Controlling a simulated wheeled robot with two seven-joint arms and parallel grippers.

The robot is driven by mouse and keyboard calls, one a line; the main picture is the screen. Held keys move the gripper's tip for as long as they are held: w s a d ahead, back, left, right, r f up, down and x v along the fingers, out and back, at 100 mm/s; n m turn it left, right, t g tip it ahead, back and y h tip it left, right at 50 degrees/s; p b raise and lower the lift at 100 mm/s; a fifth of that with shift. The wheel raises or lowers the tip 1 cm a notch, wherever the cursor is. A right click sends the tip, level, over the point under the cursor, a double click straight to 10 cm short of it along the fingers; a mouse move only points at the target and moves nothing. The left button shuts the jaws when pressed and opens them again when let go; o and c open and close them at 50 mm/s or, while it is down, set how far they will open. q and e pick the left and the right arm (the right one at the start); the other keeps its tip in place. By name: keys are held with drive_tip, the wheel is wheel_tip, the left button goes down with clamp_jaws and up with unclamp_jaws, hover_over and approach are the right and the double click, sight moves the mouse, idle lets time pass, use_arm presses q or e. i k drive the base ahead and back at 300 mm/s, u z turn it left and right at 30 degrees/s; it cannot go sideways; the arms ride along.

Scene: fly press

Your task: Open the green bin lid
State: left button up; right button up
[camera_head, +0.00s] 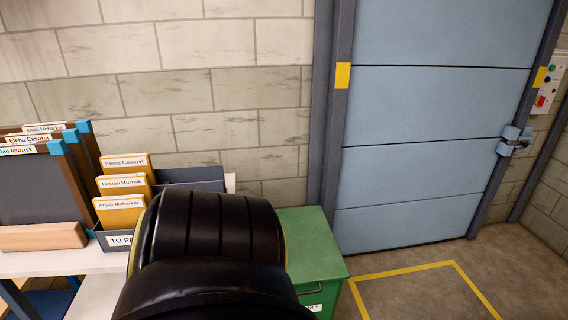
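The green bin (335,298) stands on the floor right of the white table, in front of the block wall. Its green lid (308,243) lies flat on top and looks closed. A dark handle and part of a white label show on its front. A large black arm link of mine covers the bin's left side and part of the lid. Neither gripper's fingers show, so I cannot see where they are relative to the lid.
A white table (62,262) at left holds a dark tray (190,176) with yellow folders, dark boards (40,190) and a wooden block (42,236). A blue-grey shutter door (430,130) stands at right. The floor inside the yellow marking (420,295) is clear.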

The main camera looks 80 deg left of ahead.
sight(315, 256)
drive_tip(key=u, duration=2)
drive_tip(key=k, duration=0.3)
drive_tip(key=u, duration=0.35)
